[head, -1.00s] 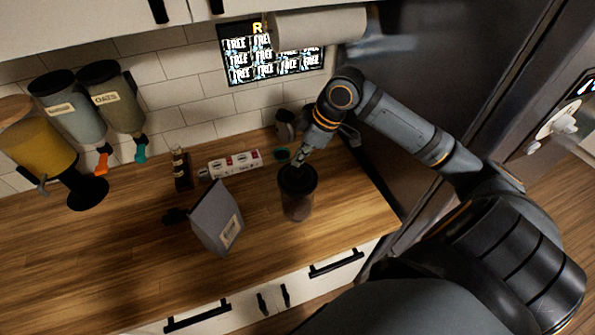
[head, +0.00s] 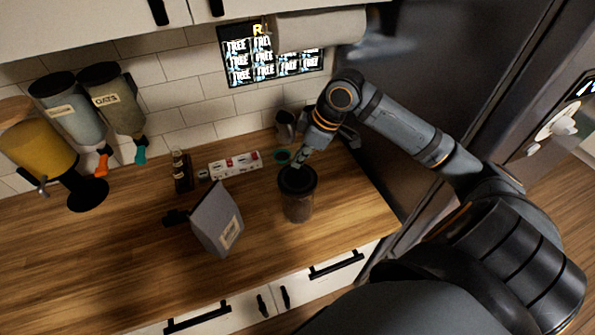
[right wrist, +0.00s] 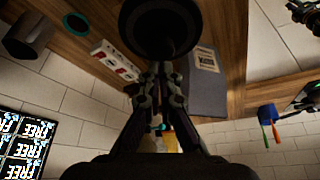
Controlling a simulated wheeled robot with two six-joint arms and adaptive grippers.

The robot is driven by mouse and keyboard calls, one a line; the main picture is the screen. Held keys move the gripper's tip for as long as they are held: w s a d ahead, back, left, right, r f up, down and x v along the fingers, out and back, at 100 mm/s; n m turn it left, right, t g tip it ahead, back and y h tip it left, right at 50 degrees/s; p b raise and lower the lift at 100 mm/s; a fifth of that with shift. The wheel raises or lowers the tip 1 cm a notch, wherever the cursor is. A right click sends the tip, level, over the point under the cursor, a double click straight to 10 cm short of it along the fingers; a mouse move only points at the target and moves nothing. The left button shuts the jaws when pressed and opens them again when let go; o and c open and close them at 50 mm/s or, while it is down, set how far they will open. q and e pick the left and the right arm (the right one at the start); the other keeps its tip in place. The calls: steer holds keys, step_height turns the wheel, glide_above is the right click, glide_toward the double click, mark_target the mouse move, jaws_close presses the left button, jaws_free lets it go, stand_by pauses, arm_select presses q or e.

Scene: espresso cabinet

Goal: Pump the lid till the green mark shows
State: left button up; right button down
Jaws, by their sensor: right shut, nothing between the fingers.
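A dark canister (head: 299,204) with a round black lid (head: 297,180) stands upright on the wooden counter. My right gripper (head: 300,163) is shut and empty, just at the far side of the lid. In the right wrist view the closed fingertips (right wrist: 160,72) are at the edge of the black lid (right wrist: 160,22). I cannot tell whether they touch it. No green mark shows on the lid in either view. My left gripper is not in view.
A grey bag (head: 217,220) stands left of the canister. A white power strip (head: 235,165), a small dark bottle (head: 181,170) and a metal cup (head: 287,124) are behind. Dispensers (head: 118,98) hang at the left. The counter (head: 110,275) front left is clear.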

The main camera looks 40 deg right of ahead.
steer(key=shift+f+b, duration=0.65)
steer(key=shift+f, duration=0.7)
steer(key=shift+r, duration=0.1)
step_height(320, 180, up, 5)
steer(key=p, duration=0.5)
steer(key=shift+r+p, duration=0.75)
steer(key=shift+r, duration=0.25)
steer(key=shift+f, duration=0.1)
stand_by(0.4)
